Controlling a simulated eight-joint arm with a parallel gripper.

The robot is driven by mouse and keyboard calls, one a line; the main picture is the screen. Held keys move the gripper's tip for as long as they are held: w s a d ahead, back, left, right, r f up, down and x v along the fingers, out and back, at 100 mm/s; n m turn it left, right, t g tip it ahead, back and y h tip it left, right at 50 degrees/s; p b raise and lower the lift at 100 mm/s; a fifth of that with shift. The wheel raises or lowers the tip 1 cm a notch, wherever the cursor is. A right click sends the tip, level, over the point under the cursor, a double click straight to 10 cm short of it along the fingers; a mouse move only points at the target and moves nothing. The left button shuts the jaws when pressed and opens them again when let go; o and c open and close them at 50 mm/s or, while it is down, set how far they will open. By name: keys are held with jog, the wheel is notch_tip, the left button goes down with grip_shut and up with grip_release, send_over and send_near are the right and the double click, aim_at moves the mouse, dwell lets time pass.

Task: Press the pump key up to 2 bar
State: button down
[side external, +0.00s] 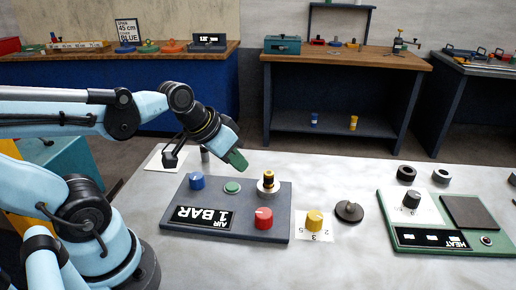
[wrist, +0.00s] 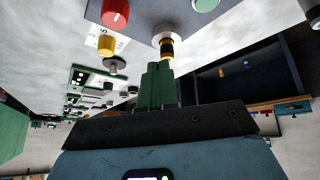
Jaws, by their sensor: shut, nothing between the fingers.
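The grey air panel (side external: 262,192) lies on the pale table. Its display (side external: 201,217) appears upside down and reads "AIR 1 BAR". A green round key (side external: 232,187), which looks like the pump key, sits between a blue knob (side external: 197,181) and a black-and-gold fitting (side external: 268,180). A red knob (side external: 263,218) is at the panel's front. My gripper (side external: 237,159) is shut and empty, with green fingers above the green key and apart from it. In the wrist view, the shut fingers (wrist: 158,75) point toward the fitting (wrist: 166,46); the green key (wrist: 205,4) is cut by the top edge.
A yellow knob (side external: 314,221) on a numbered card and a black disc (side external: 349,211) stand right of the panel. A green heat panel (side external: 452,245) lies farther right. A grey post (side external: 205,155) stands behind the blue knob, close to my gripper.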

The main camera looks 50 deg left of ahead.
aim_at(228, 186)
jog(key=w+a+n+t+h, duration=0.1)
jog(key=w+a+h, duration=0.1)
jog(key=a+h, duration=0.2)
jog(key=a, duration=0.3)
jog(key=shift+a+n, duration=0.4)
jog(key=shift+f, duration=0.15)
jog(key=shift+f, duration=4.35)
jog(key=shift+f, duration=0.15)
jog(key=shift+f, duration=0.3)
jog(key=shift+r, duration=0.1)
jog(key=shift+r, duration=0.35)
